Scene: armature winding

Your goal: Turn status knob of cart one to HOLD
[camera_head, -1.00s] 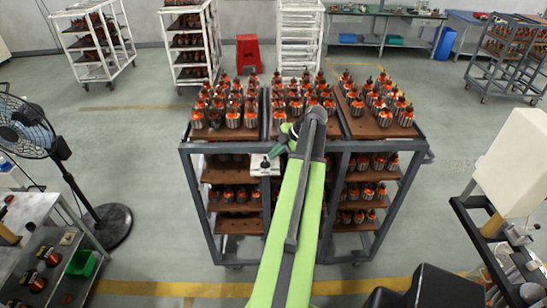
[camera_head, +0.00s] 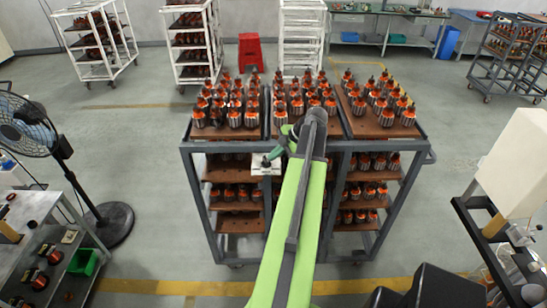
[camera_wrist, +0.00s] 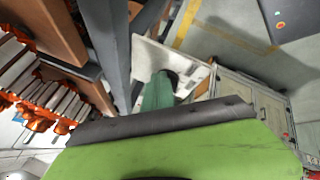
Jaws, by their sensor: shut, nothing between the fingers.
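A grey-framed cart (camera_head: 300,144) loaded with armatures stands in front of me. A small white plate (camera_head: 257,171) is on its near side, left of centre; it also shows in the wrist view (camera_wrist: 146,52). My gripper (camera_head: 268,160) is shut, its dark green tip over the plate where the status knob sits. In the wrist view, my gripper (camera_wrist: 158,94) points at the plate, with a small dark round piece at its tip, probably the knob. I cannot tell whether they touch. The knob's pointer and markings are hidden or too small to read.
Armatures fill the cart's top trays and lower shelves (camera_head: 238,222). A black fan (camera_head: 108,225) and a workbench (camera_head: 30,207) stand to the left. A cream-coloured machine (camera_head: 512,165) stands to the right. Floor between them and the cart is clear.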

